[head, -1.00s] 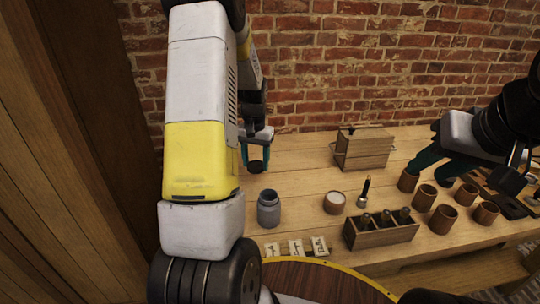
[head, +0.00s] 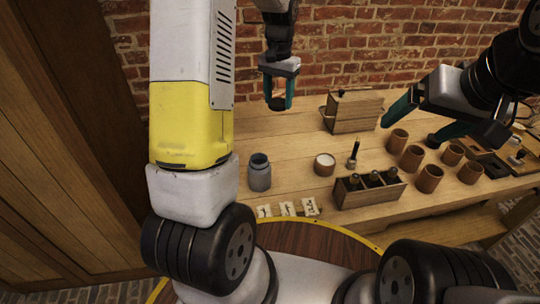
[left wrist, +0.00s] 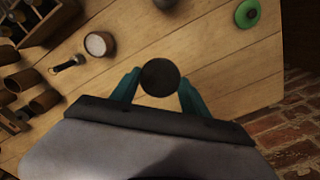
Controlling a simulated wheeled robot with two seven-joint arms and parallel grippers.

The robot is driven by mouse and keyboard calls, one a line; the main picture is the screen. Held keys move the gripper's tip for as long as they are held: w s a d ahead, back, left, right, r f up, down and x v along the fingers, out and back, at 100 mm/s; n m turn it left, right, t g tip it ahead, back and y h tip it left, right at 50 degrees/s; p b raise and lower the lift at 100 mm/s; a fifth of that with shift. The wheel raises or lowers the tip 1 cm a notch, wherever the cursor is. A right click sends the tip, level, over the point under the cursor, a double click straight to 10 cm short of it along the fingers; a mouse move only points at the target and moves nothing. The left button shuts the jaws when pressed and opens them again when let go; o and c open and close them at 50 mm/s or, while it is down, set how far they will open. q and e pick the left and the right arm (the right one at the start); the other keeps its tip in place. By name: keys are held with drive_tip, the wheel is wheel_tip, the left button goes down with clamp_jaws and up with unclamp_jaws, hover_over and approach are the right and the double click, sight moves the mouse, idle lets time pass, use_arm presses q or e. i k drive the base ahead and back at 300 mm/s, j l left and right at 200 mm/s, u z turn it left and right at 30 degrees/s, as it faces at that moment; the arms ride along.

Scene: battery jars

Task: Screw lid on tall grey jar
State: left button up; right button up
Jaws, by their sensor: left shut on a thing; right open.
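The tall grey jar (head: 259,174) stands upright on the table with its dark round mouth open at the top. My left gripper (head: 278,101) is shut on a dark round lid (left wrist: 160,78), which sits between the teal fingertips in the left wrist view. In the head view the lid and gripper are above and apart from the jar, slightly right of it and against the back of the table. My right gripper (head: 418,121) is open with nothing between its fingers, above the wooden cups at the right.
A white-topped round jar (head: 324,164), a small upright tool (head: 353,155) and a wooden rack of bottles (head: 368,189) stand right of the grey jar. A wooden box (head: 356,111) is behind. Several cups (head: 429,179) fill the right. A green disc (left wrist: 247,13) shows in the left wrist view.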

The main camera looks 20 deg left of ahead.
sight(259, 166)
drive_tip(key=k+l+u, duration=0.15)
drive_tip(key=u, duration=0.3)
drive_tip(key=k+l+u, duration=0.1)
drive_tip(key=u, duration=0.3)
drive_tip(key=k, duration=0.1)
